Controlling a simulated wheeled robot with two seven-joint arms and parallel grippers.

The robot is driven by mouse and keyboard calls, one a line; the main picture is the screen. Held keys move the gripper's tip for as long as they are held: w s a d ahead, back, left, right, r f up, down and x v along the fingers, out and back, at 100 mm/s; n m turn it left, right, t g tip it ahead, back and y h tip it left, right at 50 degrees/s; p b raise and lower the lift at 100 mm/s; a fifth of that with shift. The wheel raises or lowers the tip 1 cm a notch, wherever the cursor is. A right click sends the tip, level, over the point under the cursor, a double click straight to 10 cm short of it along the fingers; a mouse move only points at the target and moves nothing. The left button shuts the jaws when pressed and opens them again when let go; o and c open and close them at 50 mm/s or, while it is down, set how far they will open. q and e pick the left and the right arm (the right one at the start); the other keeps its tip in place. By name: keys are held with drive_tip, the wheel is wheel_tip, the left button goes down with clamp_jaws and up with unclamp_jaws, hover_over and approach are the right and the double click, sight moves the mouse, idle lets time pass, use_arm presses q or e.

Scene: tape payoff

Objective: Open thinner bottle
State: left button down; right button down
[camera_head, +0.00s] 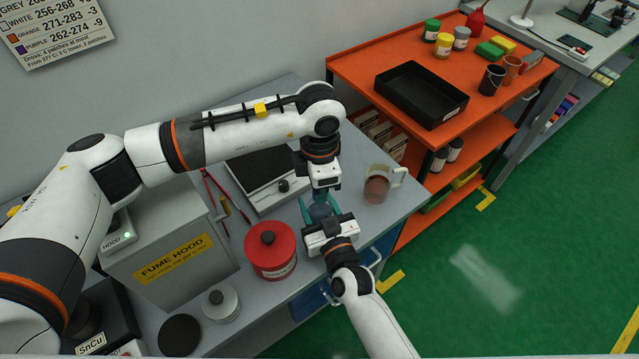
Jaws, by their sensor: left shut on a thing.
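My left gripper (323,195) points down over the front part of the grey bench and is shut on the top of a small dark blue-grey round thing (320,211), which looks like the thinner bottle. My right gripper (320,208) comes up from below in the picture, with teal fingers around the same thing. Whether the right fingers press on it cannot be told. The two grippers nearly meet and hide most of the bottle, so its cap and label do not show clearly.
A red canister (270,252) stands close left of the grippers, and a mug with brown contents (378,187) stands to the right. A hot-plate-like device (262,172) lies behind. The fume hood box (165,255) and a small metal tin (220,303) are farther left. An orange cart (350,68) adjoins.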

use_arm(q)
drive_tip(key=n, duration=0.4)
drive_tip(key=shift+n, duration=0.4)
use_arm(e)
drive_tip(key=shift+f, duration=0.1)
use_arm(q)
drive_tip(key=n, duration=0.5)
drive_tip(key=shift+n, duration=0.3)
drive_tip(key=c, duration=1.2)
unclamp_jaws()
drive_tip(key=shift+o, duration=0.2)
drive_tip(key=shift+r, duration=0.1)
